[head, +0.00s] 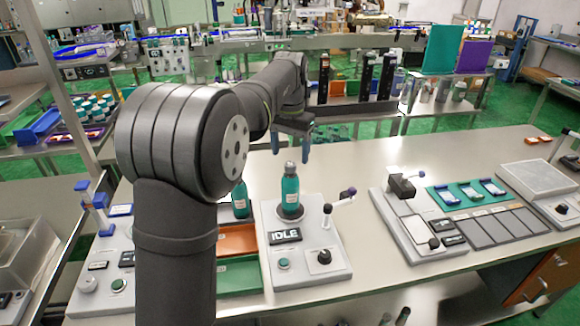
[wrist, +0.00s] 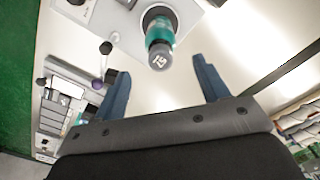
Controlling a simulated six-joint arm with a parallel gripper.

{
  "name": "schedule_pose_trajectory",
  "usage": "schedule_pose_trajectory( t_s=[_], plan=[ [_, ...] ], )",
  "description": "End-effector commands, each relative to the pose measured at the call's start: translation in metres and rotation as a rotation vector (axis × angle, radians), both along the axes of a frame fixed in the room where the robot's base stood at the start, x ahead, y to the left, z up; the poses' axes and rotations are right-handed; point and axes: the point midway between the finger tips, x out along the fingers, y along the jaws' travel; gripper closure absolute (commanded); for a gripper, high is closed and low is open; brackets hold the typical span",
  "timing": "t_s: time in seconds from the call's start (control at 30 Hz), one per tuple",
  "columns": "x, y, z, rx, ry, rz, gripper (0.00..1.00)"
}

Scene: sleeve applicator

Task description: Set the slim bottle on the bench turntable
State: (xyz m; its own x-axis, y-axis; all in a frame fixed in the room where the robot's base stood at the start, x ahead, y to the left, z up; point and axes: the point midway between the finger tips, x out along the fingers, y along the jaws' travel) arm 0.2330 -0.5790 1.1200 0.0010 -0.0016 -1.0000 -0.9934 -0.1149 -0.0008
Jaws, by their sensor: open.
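A teal bottle (head: 290,192) with a grey cap and a white label stands upright on the dark round turntable (head: 290,215) of the bench device marked IDLE. In the wrist view the bottle (wrist: 159,32) shows from above, its cap facing the camera. My gripper (head: 291,148) is open and empty, above and behind the bottle. In the wrist view the gripper (wrist: 160,78) has its fingers apart, with the bottle beyond their tips and not touching them. A second teal bottle (head: 240,199) stands to the left, partly hidden by my arm.
An orange tray (head: 238,240) and a green tray (head: 238,277) lie left of the device. A lever with a dark knob (head: 348,193) rises at the device's right. A press-like station (head: 415,225) stands further right. The bench behind the device is clear.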

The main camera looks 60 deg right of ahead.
Motion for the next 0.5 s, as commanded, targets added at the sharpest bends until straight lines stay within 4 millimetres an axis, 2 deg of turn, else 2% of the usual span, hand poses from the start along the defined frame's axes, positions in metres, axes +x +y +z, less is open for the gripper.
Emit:
schedule_pose_trajectory(
  t_s=[0.1,0.2,0.5],
  plan=[
    [0.0,0.0,0.02,-0.002,0.0,0.0,0.32],
    [0.0,0.0,0.029,-0.001,0.0,0.0,0.32],
    [0.0,0.0,0.035,0.001,0.0,0.0,0.32]
  ],
)
